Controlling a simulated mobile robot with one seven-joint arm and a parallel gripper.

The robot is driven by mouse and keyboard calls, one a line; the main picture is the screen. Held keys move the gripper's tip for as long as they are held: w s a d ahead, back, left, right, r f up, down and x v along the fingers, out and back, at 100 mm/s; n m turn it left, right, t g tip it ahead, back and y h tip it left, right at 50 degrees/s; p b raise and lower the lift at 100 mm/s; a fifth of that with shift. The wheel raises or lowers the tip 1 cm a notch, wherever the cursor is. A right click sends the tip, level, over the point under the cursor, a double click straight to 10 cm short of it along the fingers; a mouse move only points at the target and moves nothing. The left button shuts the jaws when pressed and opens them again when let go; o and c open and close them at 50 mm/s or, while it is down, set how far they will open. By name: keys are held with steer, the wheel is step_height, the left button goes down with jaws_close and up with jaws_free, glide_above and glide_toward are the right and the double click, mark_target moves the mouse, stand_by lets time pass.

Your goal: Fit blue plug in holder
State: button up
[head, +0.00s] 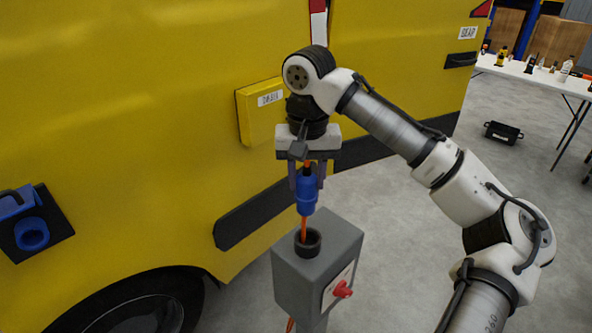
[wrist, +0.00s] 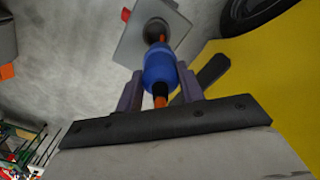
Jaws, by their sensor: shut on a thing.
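My gripper (head: 307,184) points down and is shut on the blue plug (head: 307,196), which hangs upright between its fingers. The plug also shows between the fingers in the wrist view (wrist: 160,66). The holder looks to be the black ring (head: 313,245) on top of a grey post (head: 296,268). The plug is above this ring and apart from it. An orange cable (head: 304,229) shows below the plug and runs down to the ring's opening. In the wrist view the ring (wrist: 155,31) lies just beyond the plug. The inside of the ring is mostly hidden.
A yellow vehicle (head: 120,90) stands close behind and left, with a blue socket (head: 33,234) on its side. The post has a red knob (head: 343,290) on its front. A white table (head: 535,76) with bottles and a black crate (head: 503,132) are far right.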

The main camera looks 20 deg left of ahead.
mark_target(309, 214)
steer(key=shift+s+d, duration=0.35)
steer(key=shift+d, duration=0.1)
step_height(309, 214, down, 6)
steer(key=b, duration=0.5)
steer(key=shift+w+r, duration=0.1)
steer(key=shift+r, duration=0.15)
steer(key=shift+p, duration=0.85)
stand_by(0.7)
steer(key=shift+f+b, duration=1.3)
steer(key=shift+f, duration=1.35)
steer(key=o, duration=1.2)
steer(key=shift+c, duration=0.2)
step_height(309, 214, up, 14)
steer(key=shift+f, duration=0.1)
